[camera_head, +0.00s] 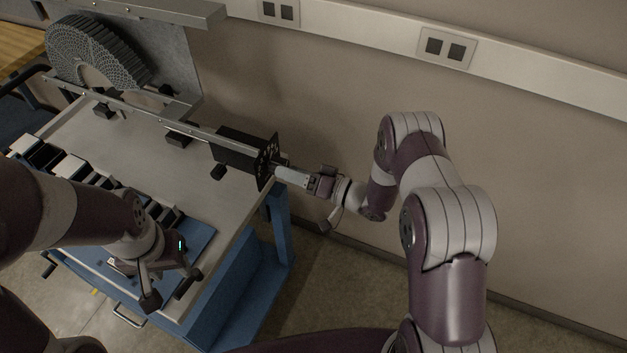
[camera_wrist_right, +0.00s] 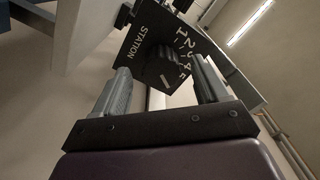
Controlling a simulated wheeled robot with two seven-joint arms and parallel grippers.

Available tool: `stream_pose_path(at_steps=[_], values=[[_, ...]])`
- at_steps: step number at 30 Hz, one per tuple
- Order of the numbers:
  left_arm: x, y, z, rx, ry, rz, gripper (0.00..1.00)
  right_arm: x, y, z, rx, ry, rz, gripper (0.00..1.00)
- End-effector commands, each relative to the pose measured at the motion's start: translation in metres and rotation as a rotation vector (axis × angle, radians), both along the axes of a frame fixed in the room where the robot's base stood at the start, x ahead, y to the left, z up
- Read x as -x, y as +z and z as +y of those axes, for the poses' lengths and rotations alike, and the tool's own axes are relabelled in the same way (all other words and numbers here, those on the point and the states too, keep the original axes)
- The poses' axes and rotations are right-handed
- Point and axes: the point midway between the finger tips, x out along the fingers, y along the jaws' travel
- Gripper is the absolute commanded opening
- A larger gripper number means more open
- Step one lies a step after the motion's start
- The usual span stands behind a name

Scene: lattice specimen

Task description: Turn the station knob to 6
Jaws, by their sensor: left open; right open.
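The black station panel (camera_wrist_right: 140,22) fills the upper middle of the right wrist view, with "STATION" and a row of white numbers on it. The dark knob (camera_wrist_right: 160,66) sits on it with a white mark on its face; which number the mark points to I cannot tell. My right gripper (camera_wrist_right: 160,82) is open, with one finger on each side of the knob; contact is not clear. In the head view the panel (camera_head: 268,157) is seen edge-on and my right gripper (camera_head: 284,174) faces it from the right. My left gripper (camera_head: 170,287) is open over the bench's near side.
The station's black box (camera_head: 236,150) is fixed on a metal rail above the grey bench top (camera_head: 150,160). A grey lattice wheel (camera_head: 92,50) stands at the far left. Several dark and white blocks lie along the bench's left side. The wall is close behind my right arm.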

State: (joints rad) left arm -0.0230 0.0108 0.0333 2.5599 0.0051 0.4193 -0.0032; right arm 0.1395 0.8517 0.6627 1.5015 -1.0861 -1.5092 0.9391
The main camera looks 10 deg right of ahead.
Motion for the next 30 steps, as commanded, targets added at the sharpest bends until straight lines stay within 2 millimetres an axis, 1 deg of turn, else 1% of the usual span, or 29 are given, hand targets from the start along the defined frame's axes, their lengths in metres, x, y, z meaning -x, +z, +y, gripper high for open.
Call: stream_pose_path(at_steps=[1, 6, 9, 12, 17, 30], values=[[0.0, -0.006, 0.0, 0.0, 0.0, 0.0, 0.43, 0.006, -0.003, -0.011, 0.0, -0.005, 0.0, 0.74], [0.0, -0.016, 0.0, 0.0, 0.0, 0.0, 0.43, 0.033, -0.003, -0.047, 0.0, -0.006, 0.001, 0.74], [0.0, -0.02, 0.0, 0.0, 0.0, 0.0, 0.43, 0.047, -0.003, -0.065, 0.0, -0.004, 0.003, 0.74], [0.0, -0.022, 0.0, 0.0, 0.0, 0.0, 0.43, 0.056, -0.002, -0.077, 0.001, -0.002, 0.002, 0.74], [0.0, -0.022, 0.0, 0.0, 0.0, 0.0, 0.43, 0.062, -0.001, -0.083, 0.001, 0.001, 0.002, 0.74], [0.0, -0.022, 0.0, 0.0, 0.0, 0.0, 0.43, 0.062, -0.001, -0.083, 0.001, 0.001, 0.002, 0.74]])
